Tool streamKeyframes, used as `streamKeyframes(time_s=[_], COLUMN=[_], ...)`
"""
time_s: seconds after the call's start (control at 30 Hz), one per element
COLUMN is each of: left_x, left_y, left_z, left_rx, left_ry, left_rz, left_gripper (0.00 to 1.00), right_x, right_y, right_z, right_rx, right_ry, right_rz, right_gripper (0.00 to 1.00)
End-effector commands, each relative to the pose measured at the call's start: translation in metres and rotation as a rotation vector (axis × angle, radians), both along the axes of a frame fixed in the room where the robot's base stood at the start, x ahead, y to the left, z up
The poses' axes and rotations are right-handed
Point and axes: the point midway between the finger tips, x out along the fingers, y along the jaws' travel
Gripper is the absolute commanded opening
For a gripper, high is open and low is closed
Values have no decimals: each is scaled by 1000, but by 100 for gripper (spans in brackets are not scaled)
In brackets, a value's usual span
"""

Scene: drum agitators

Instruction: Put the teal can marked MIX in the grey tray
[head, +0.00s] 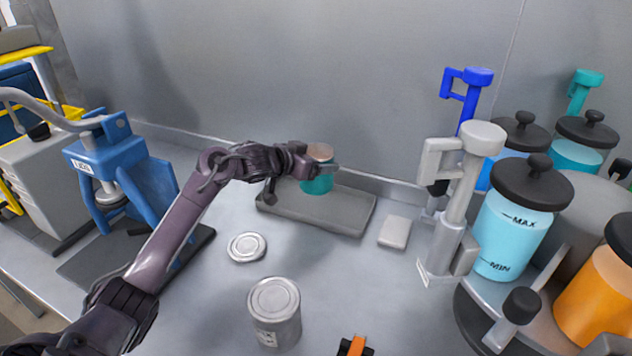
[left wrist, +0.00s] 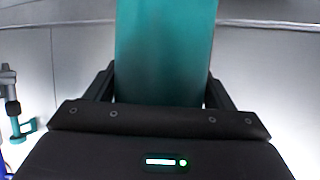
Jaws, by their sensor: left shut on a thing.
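The teal can (head: 317,184) has a pale brownish top and is upright at the grey tray (head: 337,217), over its back part. I cannot tell whether its base touches the tray floor. My left gripper (head: 322,169) reaches in from the left and is shut on the can near its top. In the left wrist view the teal can (left wrist: 165,50) fills the space between the fingers of my left gripper (left wrist: 162,92). The MIX marking does not show.
A grey can (head: 274,312) and a round lid (head: 247,247) are in front of the tray. A pale block (head: 395,232) lies right of it. A blue press (head: 120,170) stands left. A dispenser (head: 455,205) and canisters (head: 515,225) crowd the right. A wall rises behind.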

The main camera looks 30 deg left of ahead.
Motion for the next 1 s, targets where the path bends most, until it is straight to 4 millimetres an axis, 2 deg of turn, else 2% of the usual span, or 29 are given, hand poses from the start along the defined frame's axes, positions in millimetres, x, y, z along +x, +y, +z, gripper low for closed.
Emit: streamKeyframes(time_s=[0.1, 0.33, 0.53, 0.93, 0.97, 1.0], left_x=[0, 0, 0, 0, 0, 0], left_y=[0, 0, 0, 0, 0, 0], left_z=[-14, -30, -59, -66, -68, -67], left_rx=[-2, -2, -2, 0, 0, 0], left_ry=[-3, -2, 0, -4, -1, -1], left_rz=[0, 0, 2, 1, 0, 0], left_gripper=[42, 42, 42, 42, 77, 82], right_x=[0, 0, 0, 0, 0, 0], right_y=[0, 0, 1, 2, 2, 2], right_z=[2, 3, 5, 4, 4, 4], right_rx=[0, 0, 1, 2, 2, 2], right_ry=[0, 0, 0, 0, 0, 0], right_rz=[0, 1, 1, 1, 1, 0], right_gripper=[97, 97, 97, 97, 97, 97])
